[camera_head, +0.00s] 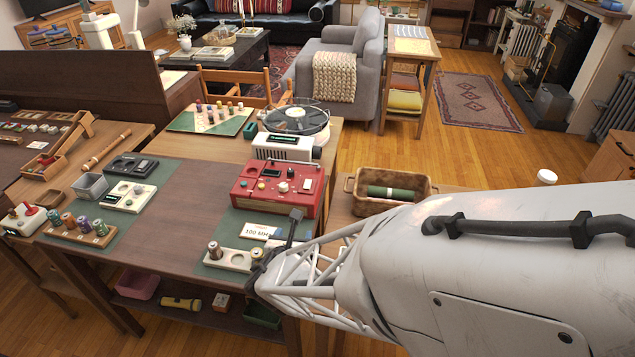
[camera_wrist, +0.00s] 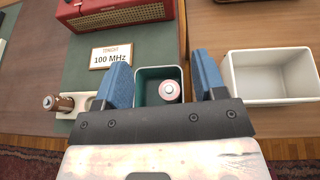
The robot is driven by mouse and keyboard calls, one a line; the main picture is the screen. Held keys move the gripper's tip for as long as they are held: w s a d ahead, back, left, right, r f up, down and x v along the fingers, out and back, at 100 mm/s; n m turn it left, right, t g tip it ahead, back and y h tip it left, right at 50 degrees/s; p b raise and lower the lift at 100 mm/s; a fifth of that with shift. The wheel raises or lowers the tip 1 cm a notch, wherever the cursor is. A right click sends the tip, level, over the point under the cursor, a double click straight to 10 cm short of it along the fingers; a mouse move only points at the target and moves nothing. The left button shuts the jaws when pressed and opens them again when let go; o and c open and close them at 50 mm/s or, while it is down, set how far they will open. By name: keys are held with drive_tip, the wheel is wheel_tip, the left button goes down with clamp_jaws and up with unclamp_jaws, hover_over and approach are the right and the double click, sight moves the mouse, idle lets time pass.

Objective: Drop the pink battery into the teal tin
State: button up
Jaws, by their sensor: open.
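The teal tin (camera_wrist: 158,69) stands upright between my fingers in the wrist view, its dark inside facing up. The pink battery (camera_wrist: 170,91) shows end-on as a pale pink disc with a metal tip, within the tin's outline. I cannot tell whether it rests on the tin's floor or is still above it. My gripper (camera_wrist: 163,75) is open, its two blue fingers on either side of the tin and clear of the battery. In the head view my arm hides the tin and this battery.
A white bin (camera_wrist: 232,78) stands right of the tin. A pale holder (camera_wrist: 91,101) with a brown battery (camera_wrist: 60,103) is to the left. The 100 MHz card (camera_wrist: 109,57) and red radio (camera_head: 278,188) lie behind. A wicker basket (camera_head: 420,184) stands at the right.

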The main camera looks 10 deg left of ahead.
drive_tip(key=v, duration=0.6)
drive_tip(key=shift+s, duration=0.25)
drive_tip(key=shift+r, duration=0.1)
idle(0.6)
drive_tip(key=w+d+r+m+g+h, duration=0.1)
drive_tip(key=d+r+m+g+h, duration=0.1)
drive_tip(key=d+r+m, duration=0.4)
drive_tip(key=d+r+m+g+h, duration=0.1)
drive_tip(key=d+m+g+h, duration=0.15)
drive_tip(key=d+m, duration=0.45)
drive_tip(key=w+d+r+m+g+h, duration=0.1)
drive_tip(key=d+r+m+h, duration=0.2)
drive_tip(key=d, duration=0.6)
drive_tip(key=s+d+r+m+g+y, duration=0.5)
drive_tip(key=s+d+r+m, duration=0.6)
drive_tip(key=m, duration=1)
drive_tip(key=shift+s+d+y, duration=0.55)
drive_tip(key=shift+s+y, duration=0.15)
drive_tip(key=shift+y, duration=0.05)
